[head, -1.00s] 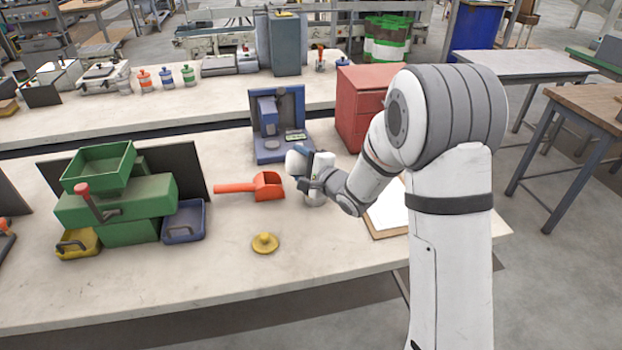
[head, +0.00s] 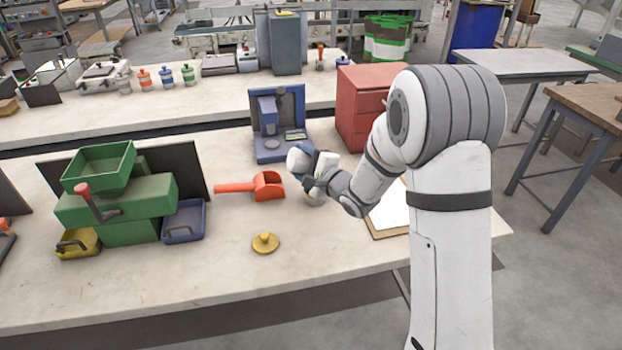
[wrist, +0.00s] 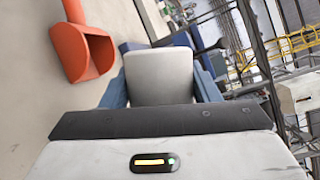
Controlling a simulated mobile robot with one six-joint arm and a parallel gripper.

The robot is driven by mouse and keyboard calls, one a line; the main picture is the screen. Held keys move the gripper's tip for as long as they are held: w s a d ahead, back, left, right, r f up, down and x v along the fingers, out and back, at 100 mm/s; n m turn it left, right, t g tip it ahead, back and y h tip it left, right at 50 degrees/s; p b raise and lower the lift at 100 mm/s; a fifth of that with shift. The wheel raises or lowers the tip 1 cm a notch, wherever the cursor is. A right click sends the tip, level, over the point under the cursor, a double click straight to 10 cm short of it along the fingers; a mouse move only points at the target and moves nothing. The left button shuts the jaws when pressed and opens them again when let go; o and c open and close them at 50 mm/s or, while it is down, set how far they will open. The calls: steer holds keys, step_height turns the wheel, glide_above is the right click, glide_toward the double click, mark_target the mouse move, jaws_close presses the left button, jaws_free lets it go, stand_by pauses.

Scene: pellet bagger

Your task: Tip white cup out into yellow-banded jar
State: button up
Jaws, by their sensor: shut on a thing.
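The white cup (head: 297,159) is in my gripper (head: 305,161), held above the bench to the right of the red scoop. In the wrist view the cup (wrist: 160,72) fills the space between the two blue fingers, and the picture is strongly rolled, so the hand is tilted. The cup's mouth and contents are hidden. A pale jar (head: 315,198) stands below my gripper, mostly covered by it; no yellow band shows on the part I see. A yellow knobbed lid (head: 265,243) lies on the bench in front.
The red scoop (head: 268,186) lies just left of the jar; it also shows in the wrist view (wrist: 80,50). A blue scale-like device (head: 280,148) stands behind, a red drawer box (head: 358,120) behind right.

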steer(key=shift+w+d+r+m+t+y, duration=0.2)
steer(key=shift+d+m+t+y, duration=0.3)
steer(key=shift+m, duration=0.6)
stand_by(1.4)
steer(key=shift+r, duration=0.1)
